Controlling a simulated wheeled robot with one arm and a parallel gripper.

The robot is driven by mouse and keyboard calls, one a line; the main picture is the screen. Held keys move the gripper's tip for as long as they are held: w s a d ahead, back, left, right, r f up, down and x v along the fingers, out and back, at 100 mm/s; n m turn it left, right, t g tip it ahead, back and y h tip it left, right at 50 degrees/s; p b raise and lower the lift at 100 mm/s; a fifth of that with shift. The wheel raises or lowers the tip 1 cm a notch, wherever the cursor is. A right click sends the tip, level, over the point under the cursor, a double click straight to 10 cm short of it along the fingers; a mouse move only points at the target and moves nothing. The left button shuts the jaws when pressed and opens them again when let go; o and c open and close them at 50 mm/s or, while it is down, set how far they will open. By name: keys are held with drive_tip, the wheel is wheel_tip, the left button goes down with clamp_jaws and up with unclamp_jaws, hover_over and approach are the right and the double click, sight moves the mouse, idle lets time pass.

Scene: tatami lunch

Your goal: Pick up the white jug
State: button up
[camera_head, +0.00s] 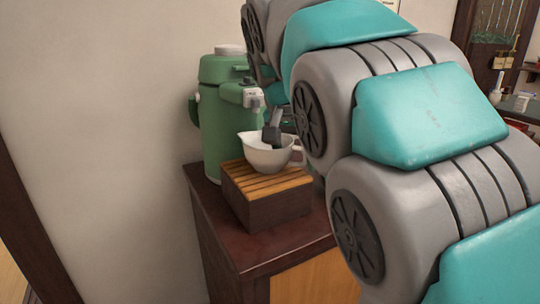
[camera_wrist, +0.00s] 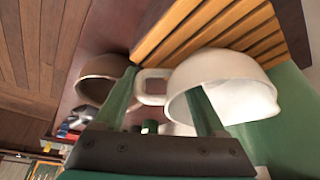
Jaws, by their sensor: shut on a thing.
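The white jug (camera_head: 262,158) has a handle and a spout. In the head view it is upright at the slatted top of a wooden box (camera_head: 266,206), under the tap of a green dispenser (camera_head: 222,135). I cannot tell whether its base touches the slats. My gripper (camera_head: 273,132) reaches down at the jug's rim. In the wrist view, the jug (camera_wrist: 222,85) is between and around the fingers of my gripper (camera_wrist: 163,105). One finger overlaps its mouth and the other is beyond the handle. My gripper is shut on the jug; the exact contact is partly hidden.
The box and dispenser stand on a dark cabinet top (camera_head: 268,246) against a pale wall (camera_head: 100,150). A brown bowl (camera_wrist: 98,82) is close beside the handle-side finger in the wrist view. My arm hides the right side of the cabinet.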

clamp_jaws()
idle(0.5)
